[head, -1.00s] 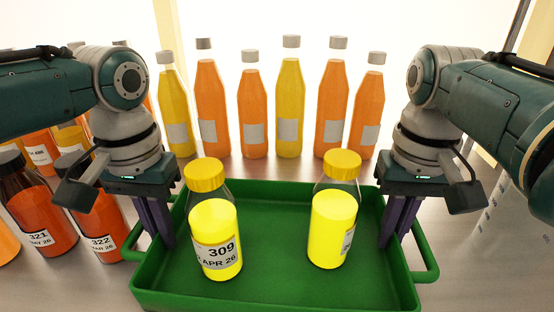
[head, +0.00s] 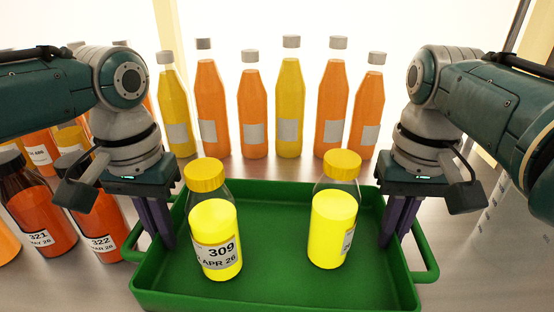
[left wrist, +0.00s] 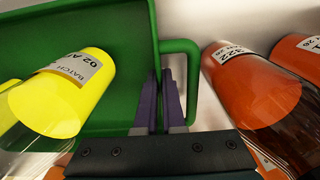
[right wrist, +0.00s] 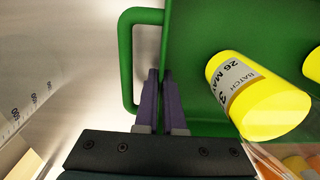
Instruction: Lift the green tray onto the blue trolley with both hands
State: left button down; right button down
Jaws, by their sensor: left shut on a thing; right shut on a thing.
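The green tray (head: 275,284) is in the lower middle of the head view, with two yellow-capped bottles of yellow juice standing in it. The left bottle (head: 215,235) is labelled 309; the right bottle (head: 334,225) has its label turned partly away. My left gripper (head: 160,235) is shut on the tray's left side wall by the handle; it also shows in the left wrist view (left wrist: 168,90). My right gripper (head: 388,235) is shut on the tray's right side wall by the handle, as the right wrist view (right wrist: 160,90) also shows. The blue trolley is not in view.
A row of several orange and yellow bottles (head: 254,115) with grey caps stands behind the tray. Dark-capped bottles of orange-red juice (head: 105,222) stand close to the tray's left. The metal surface (head: 465,265) right of the tray looks clear.

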pick_arm(q)
jog(key=shift+r, duration=0.25)
pick_arm(e)
jog(key=shift+r, duration=0.2)
